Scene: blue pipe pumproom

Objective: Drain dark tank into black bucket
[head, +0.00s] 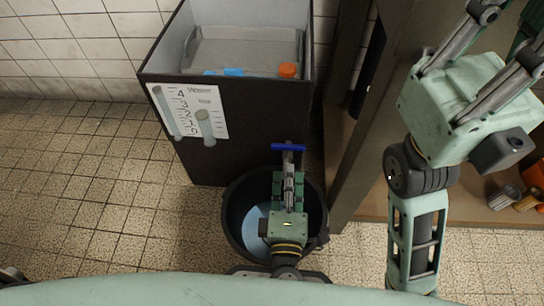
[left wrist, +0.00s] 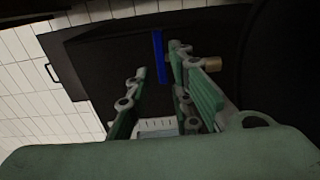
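The dark tank (head: 235,150) stands against the wall, open at the top, with a white level scale (head: 192,111) on its front. A blue valve handle (head: 288,147) is at its lower front; the handle also shows in the left wrist view (left wrist: 158,57). The black bucket (head: 233,222) stands on the floor below, with a light blue surface inside. My left gripper (head: 289,178) is above the bucket, close to the handle. In the wrist view its fingers (left wrist: 160,95) are apart, with the handle just beyond them; contact is unclear. My right gripper (head: 500,35) is raised at the right, fingers spread and empty.
Blue and orange pieces (head: 287,70) show inside the tank. A brass-coloured fitting (left wrist: 212,64) sits beside the fingers in the wrist view. A shelf unit (head: 350,185) with several small items stands right of the tank. The tiled floor (head: 80,190) at left is clear.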

